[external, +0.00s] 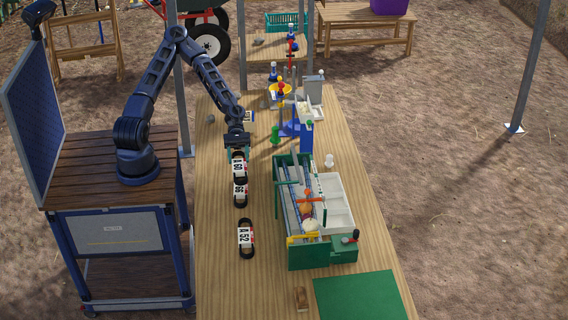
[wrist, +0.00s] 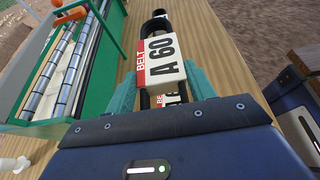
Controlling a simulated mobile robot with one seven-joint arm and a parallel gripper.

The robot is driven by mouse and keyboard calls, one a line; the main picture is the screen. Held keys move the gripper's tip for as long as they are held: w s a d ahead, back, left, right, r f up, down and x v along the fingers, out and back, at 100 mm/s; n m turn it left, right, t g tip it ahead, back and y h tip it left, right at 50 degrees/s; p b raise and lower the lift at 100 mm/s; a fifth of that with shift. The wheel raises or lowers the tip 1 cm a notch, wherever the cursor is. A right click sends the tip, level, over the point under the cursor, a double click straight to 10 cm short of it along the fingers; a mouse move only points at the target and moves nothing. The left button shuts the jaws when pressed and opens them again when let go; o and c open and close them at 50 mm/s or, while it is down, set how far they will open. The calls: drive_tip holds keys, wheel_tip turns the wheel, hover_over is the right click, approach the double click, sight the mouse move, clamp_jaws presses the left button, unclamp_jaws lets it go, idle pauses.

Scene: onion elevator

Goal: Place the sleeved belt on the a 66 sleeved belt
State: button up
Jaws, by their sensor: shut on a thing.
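My gripper (external: 237,150) reaches down over the left part of the wooden table. A second sleeve, partly hidden, shows between the fingers in the wrist view (wrist: 168,99). I cannot tell whether the two belts touch.
A belt marked A 52 (external: 246,238) lies farther forward on the table (external: 215,270). A green roller machine (external: 308,256) with a white tray (external: 336,203) stands to the right. A green mat (external: 360,297) and a small brown block (external: 301,298) lie near the front.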

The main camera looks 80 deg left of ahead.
drive_tip(key=shift+f, duration=4.4)
drive_tip(key=shift+f, duration=0.15)
drive_tip(key=o, duration=1.1)
